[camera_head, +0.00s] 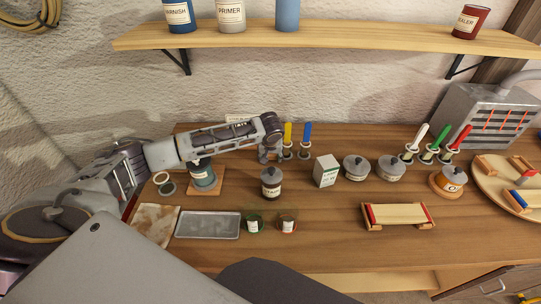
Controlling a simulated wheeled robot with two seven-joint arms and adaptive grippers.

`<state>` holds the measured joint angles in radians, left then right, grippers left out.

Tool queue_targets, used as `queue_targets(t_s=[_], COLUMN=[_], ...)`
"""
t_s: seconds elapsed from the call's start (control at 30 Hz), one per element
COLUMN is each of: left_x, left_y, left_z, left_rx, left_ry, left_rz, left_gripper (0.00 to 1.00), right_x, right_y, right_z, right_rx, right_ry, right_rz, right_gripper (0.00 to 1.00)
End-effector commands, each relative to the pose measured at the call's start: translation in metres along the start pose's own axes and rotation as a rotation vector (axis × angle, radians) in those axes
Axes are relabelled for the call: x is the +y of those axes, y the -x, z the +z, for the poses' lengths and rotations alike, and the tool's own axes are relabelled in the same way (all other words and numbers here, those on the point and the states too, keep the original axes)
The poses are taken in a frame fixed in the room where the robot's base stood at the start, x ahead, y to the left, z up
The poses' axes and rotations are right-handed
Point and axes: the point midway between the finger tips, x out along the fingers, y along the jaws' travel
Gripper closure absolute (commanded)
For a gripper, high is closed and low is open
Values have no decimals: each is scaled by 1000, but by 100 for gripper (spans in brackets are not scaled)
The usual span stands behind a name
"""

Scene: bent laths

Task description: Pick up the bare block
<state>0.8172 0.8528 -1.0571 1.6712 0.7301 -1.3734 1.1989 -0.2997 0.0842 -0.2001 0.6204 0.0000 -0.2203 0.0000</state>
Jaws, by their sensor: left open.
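My left gripper (270,155) points down over the back middle of the table, open, just left of a yellow-handled tool (288,134). Nothing shows between its fingers. On the round wooden board (480,186) at the far right lie several small wooden pieces. One plain wooden piece (486,165) is at its back left, and others carry red or blue parts. Which piece is the bare block I cannot tell for sure. The left gripper is far to the left of this board. My right gripper is not in view.
A blue-handled tool (307,134) stands right of the yellow one. A dark jar (271,183), a white box (326,171) and grey-lidded tins (356,167) stand mid-table. A lath frame (398,214) is at front right, a metal tray (208,225) at front left. A shelf (330,39) hangs above.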

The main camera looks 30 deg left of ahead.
Motion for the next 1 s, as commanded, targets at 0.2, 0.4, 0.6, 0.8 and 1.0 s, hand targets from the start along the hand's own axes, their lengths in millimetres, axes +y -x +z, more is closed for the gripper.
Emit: queue_targets(t_s=[0.2, 0.4, 0.6, 0.8, 1.0], left_x=[0, 0, 0, 0, 0], left_y=[0, 0, 0, 6, 23], left_z=[0, 0, 0, -2, -10], left_rx=[0, 0, 0, 0, 1], left_ry=[0, 0, 0, 0, 0], left_rz=[0, 0, 0, 1, 2], left_gripper=[52, 72, 72, 72, 72], right_x=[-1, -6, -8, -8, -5], right_y=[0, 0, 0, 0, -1], right_z=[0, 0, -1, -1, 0], right_rx=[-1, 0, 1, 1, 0], right_ry=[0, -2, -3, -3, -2], right_rz=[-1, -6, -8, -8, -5], right_gripper=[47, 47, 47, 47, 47])
